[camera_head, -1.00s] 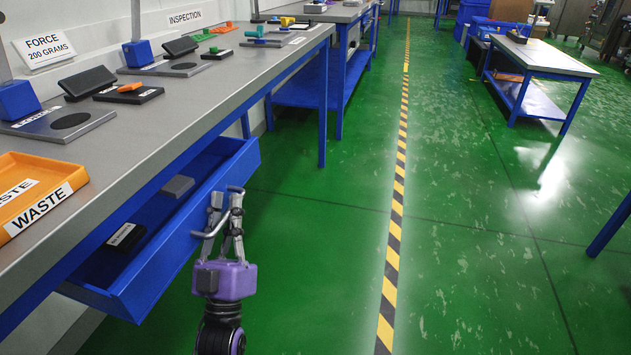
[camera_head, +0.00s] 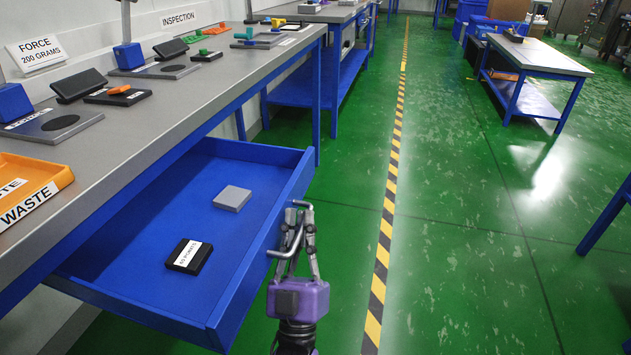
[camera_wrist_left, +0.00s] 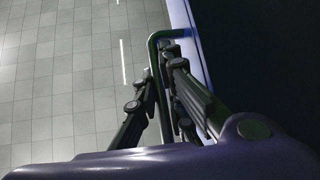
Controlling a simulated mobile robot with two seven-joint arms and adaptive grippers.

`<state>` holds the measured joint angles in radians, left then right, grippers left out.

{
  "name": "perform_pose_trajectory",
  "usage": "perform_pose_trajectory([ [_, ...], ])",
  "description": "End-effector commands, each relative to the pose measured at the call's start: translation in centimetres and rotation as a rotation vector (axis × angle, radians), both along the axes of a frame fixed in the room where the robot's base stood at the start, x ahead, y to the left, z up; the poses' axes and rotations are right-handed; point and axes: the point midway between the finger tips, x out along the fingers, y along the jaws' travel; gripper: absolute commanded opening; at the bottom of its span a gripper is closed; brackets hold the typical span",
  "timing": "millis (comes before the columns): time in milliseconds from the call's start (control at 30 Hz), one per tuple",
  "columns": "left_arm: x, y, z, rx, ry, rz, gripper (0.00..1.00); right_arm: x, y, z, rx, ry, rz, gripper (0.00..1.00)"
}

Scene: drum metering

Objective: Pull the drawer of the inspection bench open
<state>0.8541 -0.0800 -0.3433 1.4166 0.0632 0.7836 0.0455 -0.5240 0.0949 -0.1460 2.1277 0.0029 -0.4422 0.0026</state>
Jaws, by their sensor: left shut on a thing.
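The blue drawer (camera_head: 150,240) of the inspection bench (camera_head: 200,95) stands well out from under the grey bench top. Its inside shows, with a grey block (camera_head: 232,198) and a black labelled block (camera_head: 189,256) lying on its floor. My left gripper (camera_head: 297,215) is shut on the drawer's bar handle (camera_head: 283,252) at the front panel. In the left wrist view the fingers (camera_wrist_left: 160,85) are at the handle (camera_wrist_left: 168,34), beside the blue drawer front (camera_wrist_left: 190,40). My right gripper is not in view.
An orange waste tray (camera_head: 35,185) and several gauges and small parts stand on the bench top. Green floor with a yellow-black stripe (camera_head: 389,200) is clear to the right. Another table (camera_head: 540,58) stands at the far right.

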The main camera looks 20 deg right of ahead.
Motion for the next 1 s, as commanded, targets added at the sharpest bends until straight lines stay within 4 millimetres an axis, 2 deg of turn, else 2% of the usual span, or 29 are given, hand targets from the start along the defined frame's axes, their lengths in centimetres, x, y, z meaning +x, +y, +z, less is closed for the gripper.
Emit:
perform_pose_trajectory([
  [367,-0.1,-0.1,-0.2,0.000,0.003,-0.002,0.00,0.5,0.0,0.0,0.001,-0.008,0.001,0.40],
  [400,-0.1,-0.1,-0.2,0.000,0.003,-0.002,0.14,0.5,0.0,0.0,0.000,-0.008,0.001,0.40],
  [433,-0.1,-0.1,-0.2,0.000,0.003,-0.002,0.17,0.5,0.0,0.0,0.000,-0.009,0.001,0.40],
  [667,-0.1,-0.1,-0.1,0.000,0.002,-0.001,0.17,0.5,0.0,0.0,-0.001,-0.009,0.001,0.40],
  [767,-0.2,0.0,-0.2,0.001,0.002,0.000,0.17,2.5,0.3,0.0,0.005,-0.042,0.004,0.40],
  [1000,-2.3,0.9,-2.6,0.002,0.005,0.000,0.17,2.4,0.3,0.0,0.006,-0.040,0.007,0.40],
])
